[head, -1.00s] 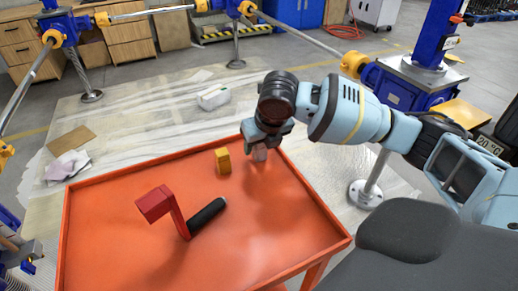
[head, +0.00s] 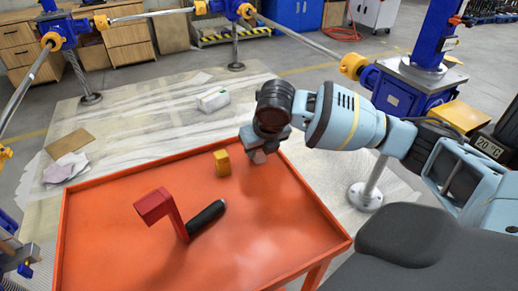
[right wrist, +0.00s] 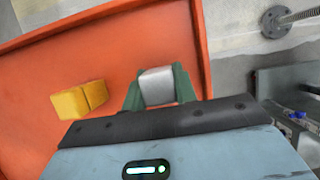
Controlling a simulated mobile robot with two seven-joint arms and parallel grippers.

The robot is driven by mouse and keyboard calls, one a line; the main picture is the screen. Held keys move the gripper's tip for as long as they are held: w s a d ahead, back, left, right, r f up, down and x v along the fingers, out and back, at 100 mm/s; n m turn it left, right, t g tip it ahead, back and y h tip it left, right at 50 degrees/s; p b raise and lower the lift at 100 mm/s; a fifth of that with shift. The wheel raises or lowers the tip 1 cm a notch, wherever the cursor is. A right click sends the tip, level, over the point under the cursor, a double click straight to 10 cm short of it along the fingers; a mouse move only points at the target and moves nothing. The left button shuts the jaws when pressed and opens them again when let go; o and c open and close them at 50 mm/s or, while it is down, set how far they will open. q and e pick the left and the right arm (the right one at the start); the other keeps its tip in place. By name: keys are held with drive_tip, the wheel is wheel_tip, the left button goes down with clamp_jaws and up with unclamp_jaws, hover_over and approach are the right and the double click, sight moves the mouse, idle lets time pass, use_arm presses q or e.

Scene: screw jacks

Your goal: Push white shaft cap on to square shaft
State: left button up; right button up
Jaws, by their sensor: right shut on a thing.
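My right gripper (head: 260,150) is over the back right part of the orange tray table. It is shut on the white shaft cap (head: 259,157), a small pale block just below the fingers. In the right wrist view the cap (right wrist: 158,86) sits between the two green fingertips (right wrist: 157,93), with the orange surface behind it. I cannot tell whether the cap touches the tray. Blue screw jacks (head: 408,88) with yellow-coupled rods stand around the mat. I cannot make out a bare square shaft.
The orange tray table (head: 110,250) has a raised rim. A yellow block (head: 222,163) lies left of my right gripper; a red crank with a black handle (head: 172,212) lies nearer. The tray's front right is clear. A dark grey seat-like shape (head: 410,235) fills the lower right.

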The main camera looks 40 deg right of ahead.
drive_tip(key=shift+r, duration=0.5)
drive_tip(key=v, duration=0.1)
drive_tip(key=p+v, duration=0.1)
drive_tip(key=v, duration=0.1)
drive_tip(key=shift+w, duration=0.35)
drive_tip(key=s+a, duration=0.2)
drive_tip(key=s, duration=0.2)
drive_tip(key=s+a+p, duration=0.1)
drive_tip(key=s+a, duration=0.1)
drive_tip(key=s, duration=0.3)
drive_tip(key=s+a+r, duration=0.1)
drive_tip(key=s+a, duration=0.2)
drive_tip(key=s, duration=0.2)
drive_tip(key=shift+r+p, duration=0.1)
drive_tip(key=shift+p, duration=0.3)
